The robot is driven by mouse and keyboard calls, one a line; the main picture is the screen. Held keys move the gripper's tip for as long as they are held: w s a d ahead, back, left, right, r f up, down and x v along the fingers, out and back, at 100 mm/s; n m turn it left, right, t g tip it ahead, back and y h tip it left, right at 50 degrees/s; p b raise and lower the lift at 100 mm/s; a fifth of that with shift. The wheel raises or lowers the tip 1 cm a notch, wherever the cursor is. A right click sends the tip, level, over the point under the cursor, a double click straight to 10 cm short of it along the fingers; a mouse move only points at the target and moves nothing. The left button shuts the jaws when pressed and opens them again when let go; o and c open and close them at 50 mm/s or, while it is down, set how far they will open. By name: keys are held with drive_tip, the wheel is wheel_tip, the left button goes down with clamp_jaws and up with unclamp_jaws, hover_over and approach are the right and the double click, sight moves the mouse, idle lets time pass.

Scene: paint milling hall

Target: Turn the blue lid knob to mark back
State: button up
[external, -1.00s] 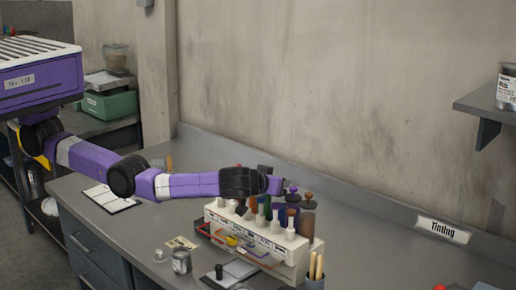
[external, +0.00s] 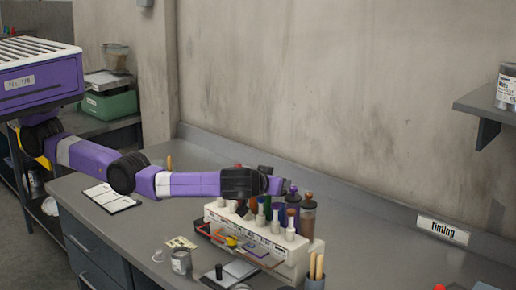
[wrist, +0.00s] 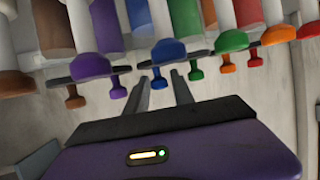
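In the wrist view the blue lid (wrist: 168,51) sits on a blue bottle in a row of coloured bottles. Its small blue knob (wrist: 158,83) points down the picture, between the two thin fingers of my gripper (wrist: 160,79). The fingers are apart, with a gap visible on either side of the knob. I cannot tell whether the knob is at the same depth as the fingertips. No back mark can be made out.
A purple lid (wrist: 90,67) and a green lid (wrist: 231,41) flank the blue one closely. The white bottle rack (external: 283,248) stands on the grey bench. A tin (external: 181,261) and a brush pot (external: 315,281) stand near it. The bench's right side is mostly clear.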

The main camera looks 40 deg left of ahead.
drive_tip(key=v, duration=0.7)
drive_tip(key=shift+s, duration=0.35)
drive_tip(key=shift+d+r, duration=0.1)
drive_tip(key=shift+d, duration=0.05)
